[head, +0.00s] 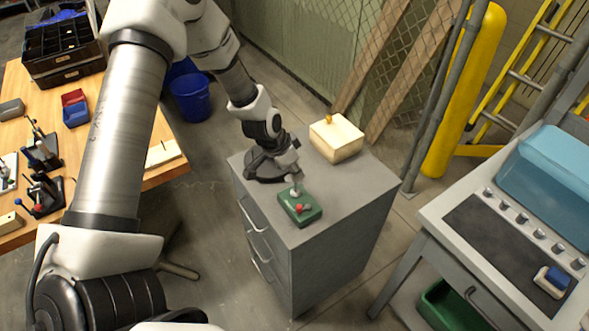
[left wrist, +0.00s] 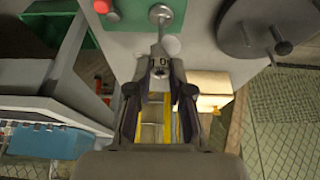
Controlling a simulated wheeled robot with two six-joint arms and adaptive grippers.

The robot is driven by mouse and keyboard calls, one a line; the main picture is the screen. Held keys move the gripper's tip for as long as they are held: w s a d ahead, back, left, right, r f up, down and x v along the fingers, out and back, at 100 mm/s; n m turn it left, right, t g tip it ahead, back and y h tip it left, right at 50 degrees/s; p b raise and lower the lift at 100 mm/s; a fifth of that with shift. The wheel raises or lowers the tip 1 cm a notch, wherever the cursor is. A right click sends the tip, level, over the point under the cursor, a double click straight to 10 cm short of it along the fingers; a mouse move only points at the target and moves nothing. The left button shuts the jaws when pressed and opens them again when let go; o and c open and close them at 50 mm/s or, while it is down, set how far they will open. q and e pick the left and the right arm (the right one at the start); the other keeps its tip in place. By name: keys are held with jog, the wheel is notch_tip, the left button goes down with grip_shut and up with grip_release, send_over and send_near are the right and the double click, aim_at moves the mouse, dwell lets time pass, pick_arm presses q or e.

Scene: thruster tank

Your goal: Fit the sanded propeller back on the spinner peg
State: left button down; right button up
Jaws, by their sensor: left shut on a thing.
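My left gripper (head: 293,174) reaches over the grey cabinet and is shut on the silver lever (head: 295,190) of a green box (head: 303,213). In the left wrist view the lever's round base (left wrist: 160,14) shows just beyond the gripper (left wrist: 160,68). The green box also carries a red knob (head: 299,208). A cream block (head: 337,142) with a short brass-yellow peg (head: 328,119) stands at the back of the cabinet. I cannot tell whether this is the spinner peg. I cannot make out a propeller with certainty. My right gripper is not in view.
A dark disc with a small handle (left wrist: 250,28) sits on the grey cabinet (head: 335,222), partly behind my gripper. A wooden table (head: 95,140) with small tools is at left. A blue bucket (head: 192,98) stands on the floor.

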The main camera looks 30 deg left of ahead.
aim_at(294, 181)
pick_arm(q)
jog(key=shift+f, duration=0.1)
dwell(0.3)
jog(key=shift+f+b, duration=0.6)
jog(key=shift+f, duration=0.1)
jog(key=shift+f+b, duration=0.6)
jog(key=shift+b, duration=0.1)
jog(key=shift+f, duration=0.2)
jog(key=shift+f+b, duration=0.5)
jog(key=shift+b, duration=0.15)
jog(key=shift+f+b, duration=0.4)
jog(key=shift+f, duration=0.05)
dwell(0.3)
